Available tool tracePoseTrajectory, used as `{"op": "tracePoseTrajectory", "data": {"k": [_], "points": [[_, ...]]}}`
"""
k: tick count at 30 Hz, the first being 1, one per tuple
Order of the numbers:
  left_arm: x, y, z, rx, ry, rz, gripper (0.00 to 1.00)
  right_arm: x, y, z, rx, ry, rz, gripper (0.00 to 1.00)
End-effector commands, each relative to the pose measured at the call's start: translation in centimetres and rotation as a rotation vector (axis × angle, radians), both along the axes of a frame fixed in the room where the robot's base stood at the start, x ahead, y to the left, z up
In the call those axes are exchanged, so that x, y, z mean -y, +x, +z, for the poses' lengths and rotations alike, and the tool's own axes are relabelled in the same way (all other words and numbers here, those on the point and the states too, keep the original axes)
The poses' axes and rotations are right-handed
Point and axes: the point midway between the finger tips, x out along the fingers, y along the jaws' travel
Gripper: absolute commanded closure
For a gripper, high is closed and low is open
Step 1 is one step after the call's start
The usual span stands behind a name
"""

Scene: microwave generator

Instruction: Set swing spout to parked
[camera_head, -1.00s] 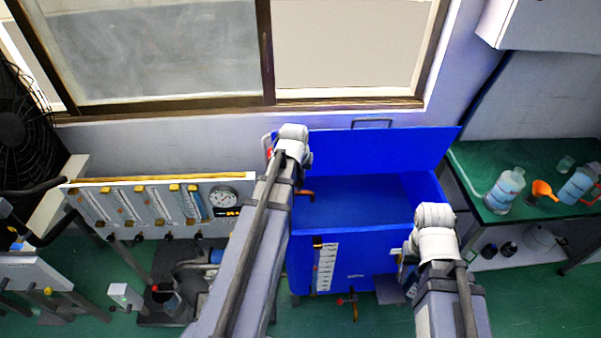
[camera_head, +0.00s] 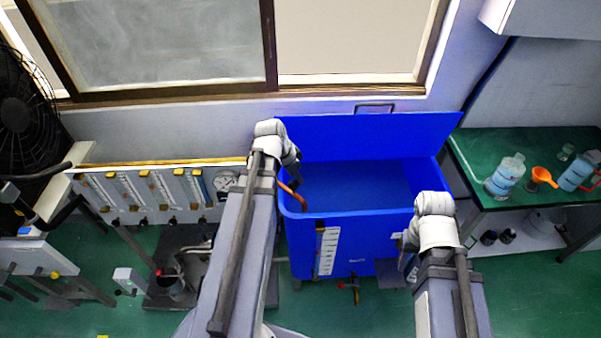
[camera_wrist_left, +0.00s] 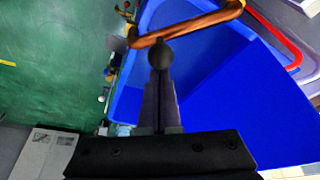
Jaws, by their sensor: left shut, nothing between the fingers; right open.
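The swing spout (camera_head: 292,195) is a copper-coloured bent pipe at the left rim of the open blue tank (camera_head: 355,240). Its end slants down over the tank's inside near the front left corner. In the left wrist view the spout (camera_wrist_left: 190,25) crosses the top, just beyond my left gripper (camera_wrist_left: 160,62). That gripper is shut and empty, its dark rounded tip close to the pipe; I cannot tell whether they touch. In the head view my left gripper (camera_head: 294,178) is above the tank's left rim, partly hidden by its wrist. My right gripper (camera_head: 405,245) is open at the tank's front right.
The tank's raised lid (camera_head: 370,135) stands at the back against the wall. A flowmeter panel (camera_head: 150,195) is to the left. A green bench (camera_head: 480,150) with bottles and an orange funnel (camera_head: 541,177) is to the right. A red tube (camera_wrist_left: 280,35) shows in the left wrist view.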

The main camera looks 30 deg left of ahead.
Motion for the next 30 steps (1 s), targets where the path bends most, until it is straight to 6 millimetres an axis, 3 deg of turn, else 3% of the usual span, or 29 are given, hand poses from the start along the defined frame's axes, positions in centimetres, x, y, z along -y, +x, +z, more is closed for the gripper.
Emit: {"op": "tracePoseTrajectory", "data": {"k": [17, 30], "points": [[-2.1, -4.3, 0.0, 0.0, 0.0, -0.515, 1.0, 0.0, 0.0, 0.0, 0.0, 0.0, 0.0, 0.5], [-3.7, -6.2, 0.0, -0.001, 0.002, -0.508, 1.0, 0.0, 0.0, 0.0, 0.0, 0.0, 0.0, 0.5]]}}
